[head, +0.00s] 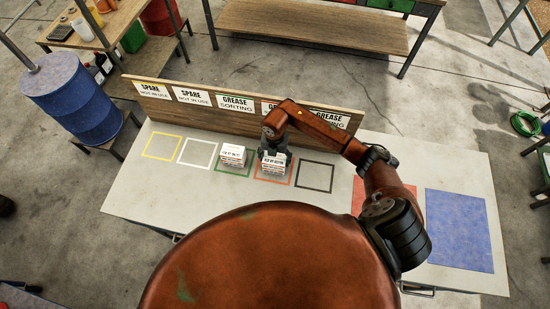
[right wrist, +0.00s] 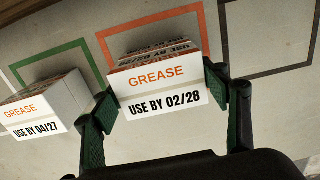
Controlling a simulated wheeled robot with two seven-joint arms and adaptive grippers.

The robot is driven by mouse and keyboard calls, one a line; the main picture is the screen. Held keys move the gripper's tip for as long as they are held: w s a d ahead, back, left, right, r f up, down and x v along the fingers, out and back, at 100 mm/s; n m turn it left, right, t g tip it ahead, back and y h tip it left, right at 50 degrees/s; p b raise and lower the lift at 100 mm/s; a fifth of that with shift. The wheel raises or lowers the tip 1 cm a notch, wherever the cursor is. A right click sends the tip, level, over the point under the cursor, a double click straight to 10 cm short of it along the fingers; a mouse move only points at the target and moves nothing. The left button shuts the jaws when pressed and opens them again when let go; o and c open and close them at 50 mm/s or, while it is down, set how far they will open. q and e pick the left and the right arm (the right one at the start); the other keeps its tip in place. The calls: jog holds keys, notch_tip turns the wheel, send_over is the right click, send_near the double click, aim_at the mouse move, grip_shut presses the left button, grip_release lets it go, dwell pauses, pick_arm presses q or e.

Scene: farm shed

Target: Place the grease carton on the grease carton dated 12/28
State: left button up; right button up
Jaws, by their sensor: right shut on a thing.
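My right gripper (head: 273,153) is shut on a white and orange grease carton (right wrist: 158,88), with one finger on each side. Its label reads USE BY 02/28. Another carton (right wrist: 150,50) shows behind and below it in the right wrist view; its USE BY date is mostly hidden. Both are over the orange square (head: 258,180) on the bench. I cannot tell whether the held carton touches the one below. A grease carton (right wrist: 40,108) marked USE BY 04/27 is to the left, in the green square (head: 219,172). My left gripper is not in view.
The yellow (head: 148,155), white (head: 182,162) and black (head: 298,185) squares are empty. A wooden board (head: 150,91) with SPARE and GREASE signs stands along the bench's back edge. A red mat (head: 362,195) and a blue mat (head: 460,230) lie at the right.

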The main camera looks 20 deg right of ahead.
jog(key=shift+f, duration=0.1)
jog(key=shift+f, duration=0.15)
jog(key=o, duration=1.2)
jog(key=shift+r, duration=0.2)
jog(key=shift+r, duration=0.3)
notch_tip(320, 180, up, 12)
jog(key=shift+f+b, duration=0.25)
jog(key=shift+b, duration=0.9)
